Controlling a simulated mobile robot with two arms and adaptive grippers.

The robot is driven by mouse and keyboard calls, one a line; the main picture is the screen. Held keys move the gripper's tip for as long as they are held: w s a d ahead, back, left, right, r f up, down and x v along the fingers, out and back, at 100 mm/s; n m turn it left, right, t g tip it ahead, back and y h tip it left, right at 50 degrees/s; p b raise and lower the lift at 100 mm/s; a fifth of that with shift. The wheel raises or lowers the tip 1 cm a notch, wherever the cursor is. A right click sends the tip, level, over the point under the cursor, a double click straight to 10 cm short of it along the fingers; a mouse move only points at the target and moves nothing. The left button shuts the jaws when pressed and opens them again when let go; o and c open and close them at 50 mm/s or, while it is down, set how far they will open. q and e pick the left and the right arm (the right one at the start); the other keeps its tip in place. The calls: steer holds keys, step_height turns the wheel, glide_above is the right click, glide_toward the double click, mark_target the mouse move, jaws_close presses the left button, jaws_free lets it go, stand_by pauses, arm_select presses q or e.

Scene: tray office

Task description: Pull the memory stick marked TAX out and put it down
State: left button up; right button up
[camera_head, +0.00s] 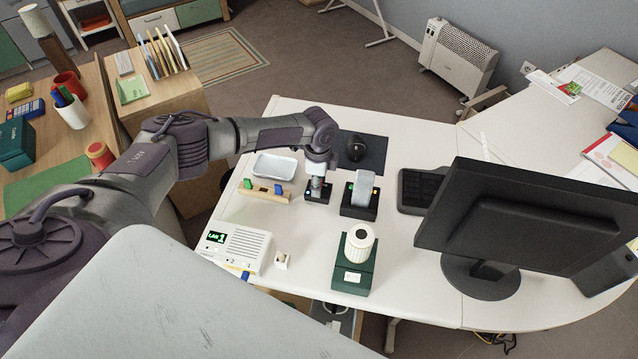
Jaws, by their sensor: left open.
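Label text on the memory sticks is too small to read, so I cannot tell which is TAX. A wooden holder (264,195) on the white desk bears a green stick (249,183) and a blue stick (278,189). Another small blue piece (245,276) shows at the front of a white box (240,248) with a lit green display. My left gripper (317,189) is open and points down over a small black unit (312,198), right of the holder. The fingers hide part of that unit; whether they touch it is unclear. My right gripper is not in view.
A white tray (275,166) lies behind the holder. A black stand with a pale upright block (364,187) is close right of my gripper. A green device with a white knob (354,268) stands nearer. The monitor (530,215) blocks the right.

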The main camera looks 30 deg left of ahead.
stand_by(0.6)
arm_select(q)
steer(key=shift+c, duration=0.3)
jaws_close()
steer(key=shift+r, duration=0.15)
steer(key=shift+r+p, duration=2.85)
steer(key=shift+p, duration=0.05)
